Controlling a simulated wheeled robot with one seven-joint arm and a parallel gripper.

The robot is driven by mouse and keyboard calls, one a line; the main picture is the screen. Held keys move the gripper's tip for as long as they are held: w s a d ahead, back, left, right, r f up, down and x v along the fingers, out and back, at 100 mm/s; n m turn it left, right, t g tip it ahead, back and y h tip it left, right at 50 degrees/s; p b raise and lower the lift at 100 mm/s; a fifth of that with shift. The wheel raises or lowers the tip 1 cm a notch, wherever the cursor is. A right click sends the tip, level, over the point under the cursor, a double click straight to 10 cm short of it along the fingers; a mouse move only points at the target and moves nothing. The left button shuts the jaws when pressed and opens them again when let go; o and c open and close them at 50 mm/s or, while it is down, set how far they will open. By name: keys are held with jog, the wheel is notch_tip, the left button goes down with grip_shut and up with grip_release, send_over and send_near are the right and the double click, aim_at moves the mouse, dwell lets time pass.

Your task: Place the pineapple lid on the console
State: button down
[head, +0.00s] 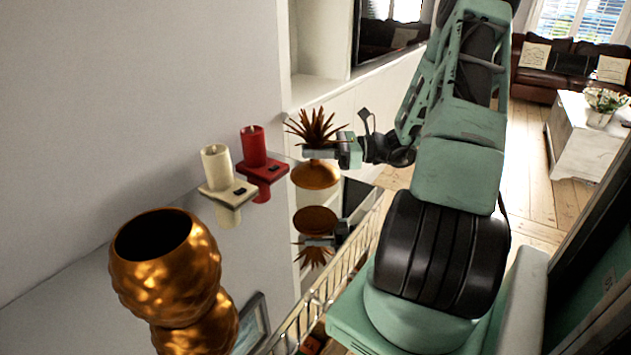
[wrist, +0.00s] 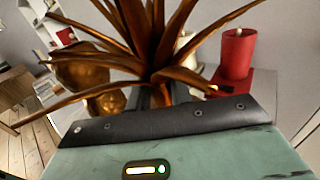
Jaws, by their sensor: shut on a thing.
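The pineapple lid, a copper-gold dome (head: 316,175) with spiky brown leaves, is held upright near the right part of the console in the head view. My gripper (head: 322,153) is shut on it at the base of the leaves. The leaves (wrist: 160,50) fill the upper wrist view and hide the grip point. The console (head: 255,235) has a glossy, mirror-like top. The lid's reflection shows below it with a small gap between, so the lid seems just above the top. The open gold pineapple pot (head: 165,262) stands at the near left; it also shows in the wrist view (wrist: 82,72).
A cream candle (head: 216,167) and a red candle (head: 253,147) on holders stand left of the lid, the red one close. A picture frame (head: 252,325) lies near the pot. A railing (head: 335,285) runs along the console's front side. The wall is behind.

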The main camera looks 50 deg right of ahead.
aim_at(296, 173)
jog(key=shift+f, duration=3.15)
jog(key=c, duration=1.3)
grip_release()
jog(key=shift+f, duration=0.15)
jog(key=shift+o, duration=0.2)
jog(key=shift+r, duration=0.25)
jog(key=b+v, duration=0.1)
jog(key=v, duration=1.1)
jog(key=shift+f, duration=0.1)
